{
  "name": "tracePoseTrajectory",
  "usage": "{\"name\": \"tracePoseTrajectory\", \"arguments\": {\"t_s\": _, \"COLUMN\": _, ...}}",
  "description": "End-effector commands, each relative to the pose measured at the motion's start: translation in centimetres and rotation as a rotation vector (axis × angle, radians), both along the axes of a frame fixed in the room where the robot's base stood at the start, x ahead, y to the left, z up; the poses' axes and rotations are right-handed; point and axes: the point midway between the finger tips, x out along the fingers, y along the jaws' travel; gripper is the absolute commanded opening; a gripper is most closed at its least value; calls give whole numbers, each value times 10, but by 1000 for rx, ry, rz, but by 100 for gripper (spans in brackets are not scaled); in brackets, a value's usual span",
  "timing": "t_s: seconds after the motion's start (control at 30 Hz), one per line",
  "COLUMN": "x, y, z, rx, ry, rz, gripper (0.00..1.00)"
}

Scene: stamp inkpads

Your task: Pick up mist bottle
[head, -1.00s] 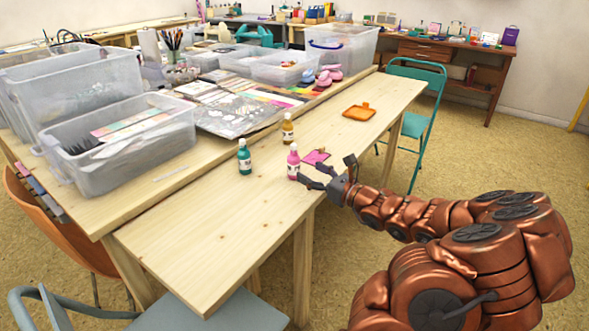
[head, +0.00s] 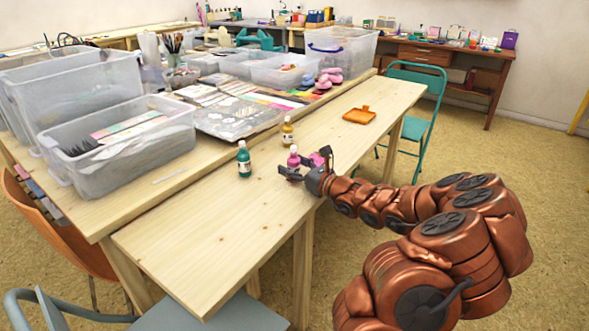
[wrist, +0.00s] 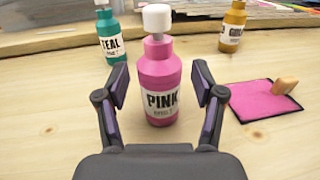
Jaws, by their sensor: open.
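The pink mist bottle (wrist: 160,80) with a white cap and a label reading "PINK" stands upright on the wooden table. In the wrist view it is centred between the two fingers of my gripper (wrist: 160,108), with gaps on both sides. My gripper is open and empty. In the head view my gripper (head: 305,166) partly hides the pink bottle (head: 293,157). A teal bottle (wrist: 111,38) stands behind it to the left, and a gold bottle (wrist: 232,27) stands behind it to the right. Both are upright.
A pink inkpad (wrist: 262,100) with a wooden-handled stamp (wrist: 285,86) lies right of the pink bottle. An orange inkpad (head: 359,116) lies farther along the table. Clear bins (head: 120,158) stand at the left. The table's front left part (head: 205,245) is clear.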

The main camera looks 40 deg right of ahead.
Motion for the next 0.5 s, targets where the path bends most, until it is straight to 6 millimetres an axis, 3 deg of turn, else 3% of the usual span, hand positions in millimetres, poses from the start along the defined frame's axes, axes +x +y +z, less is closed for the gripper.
{"name": "tracePoseTrajectory", "arguments": {"t_s": 0.23, "x": 1, "y": 0, "z": 0, "rx": 0, "ry": 0, "rz": -1, "gripper": 68}}
{"name": "tracePoseTrajectory", "arguments": {"t_s": 0.5, "x": 0, "y": 0, "z": 0, "rx": 0, "ry": 0, "rz": -1, "gripper": 41}}
